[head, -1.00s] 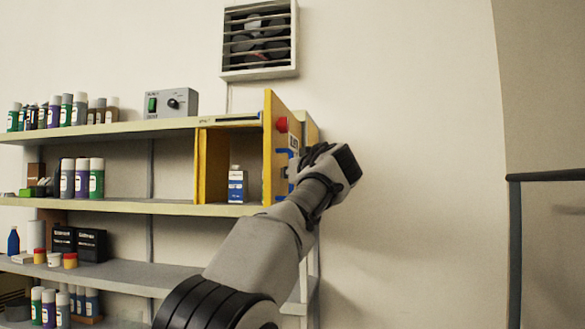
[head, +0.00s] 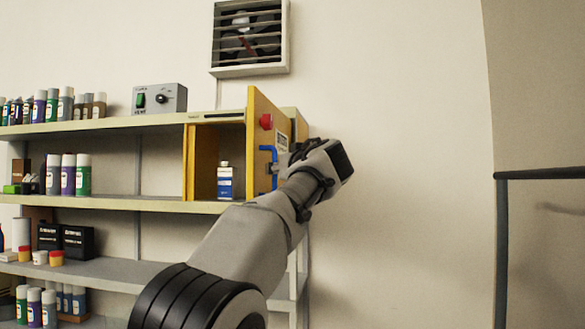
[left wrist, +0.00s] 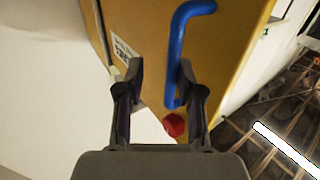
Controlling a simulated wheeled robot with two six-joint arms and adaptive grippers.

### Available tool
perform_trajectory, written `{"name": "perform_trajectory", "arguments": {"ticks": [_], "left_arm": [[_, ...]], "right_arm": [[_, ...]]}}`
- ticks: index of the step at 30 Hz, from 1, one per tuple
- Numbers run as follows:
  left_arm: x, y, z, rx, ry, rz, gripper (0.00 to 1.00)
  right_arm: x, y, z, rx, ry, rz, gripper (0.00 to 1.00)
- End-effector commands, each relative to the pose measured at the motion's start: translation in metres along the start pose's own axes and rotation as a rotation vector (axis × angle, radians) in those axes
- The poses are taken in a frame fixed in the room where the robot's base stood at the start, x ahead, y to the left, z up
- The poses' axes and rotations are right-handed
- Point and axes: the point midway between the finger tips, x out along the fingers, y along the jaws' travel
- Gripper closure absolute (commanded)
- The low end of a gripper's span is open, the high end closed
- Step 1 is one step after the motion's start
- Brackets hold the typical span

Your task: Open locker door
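The yellow locker (head: 190,160) stands on the upper shelf in the head view. Its door (head: 258,150) is swung well open, with the outer face turned to the right and the inside of the locker in plain view. The door has a blue handle (head: 271,165) and a red knob (head: 266,121). In the left wrist view, the blue handle (left wrist: 181,50) lies close to the right finger, and the red knob (left wrist: 174,125) shows between the fingers. My left gripper (left wrist: 161,72) has its fingers apart at the door's outer face. Contact with the handle cannot be told.
A white-and-blue bottle (head: 225,181) stands inside the locker. A grey control box (head: 160,98) and several spray cans stand on the shelves to the left. A vent (head: 250,38) is on the wall above. The wall right of the locker is clear, with a dark rail (head: 540,174) farther right.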

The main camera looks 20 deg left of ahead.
Motion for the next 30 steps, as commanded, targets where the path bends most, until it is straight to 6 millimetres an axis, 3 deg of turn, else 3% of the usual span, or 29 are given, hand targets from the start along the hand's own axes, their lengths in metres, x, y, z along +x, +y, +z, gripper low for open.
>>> {"name": "perform_trajectory", "arguments": {"ticks": [4,12,15,30], "left_arm": [[-0.019,-0.001,-0.001,0.004,0.002,0.000,0.63],[-0.089,0.000,-0.002,0.001,0.007,0.002,0.63],[-0.105,0.000,-0.002,0.001,0.007,0.001,0.63],[-0.113,0.000,-0.001,-0.002,0.005,0.001,0.63]], "right_arm": [[0.000,0.000,0.000,0.000,0.000,0.000,0.45],[0.000,0.000,0.000,0.000,0.000,0.000,0.45],[0.000,0.000,0.000,0.000,0.000,0.000,0.45],[0.000,0.000,0.000,0.000,0.000,0.000,0.45]]}}
